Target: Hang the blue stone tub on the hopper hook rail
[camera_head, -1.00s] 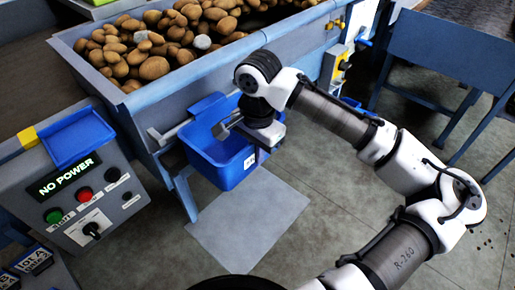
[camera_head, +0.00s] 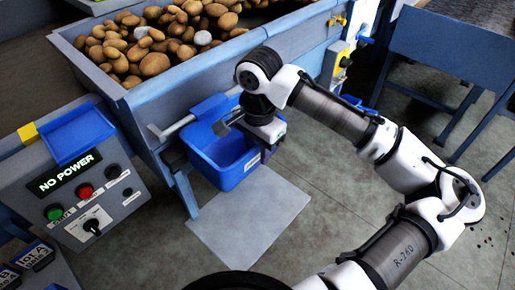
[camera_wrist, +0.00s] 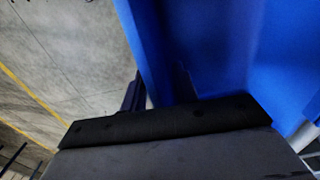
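The blue stone tub (camera_head: 222,172) is at the front side of the hopper (camera_head: 165,100) in the head view, upright and above a grey floor mat. Its raised back part (camera_head: 208,108) is close to the grey hook rail (camera_head: 180,126); I cannot tell whether it bears on the rail. My gripper (camera_head: 229,122) is over the tub's upper opening, its metal fingers near the back and right rim. I cannot tell whether they are closed on the rim.
The hopper holds many potatoes (camera_head: 155,45). A control panel (camera_head: 88,190) reading NO POWER stands at left, with a small blue tray (camera_head: 78,137) on top. The grey mat (camera_head: 250,220) lies below the tub. A blue-grey table (camera_head: 450,50) stands at right. Open floor lies between.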

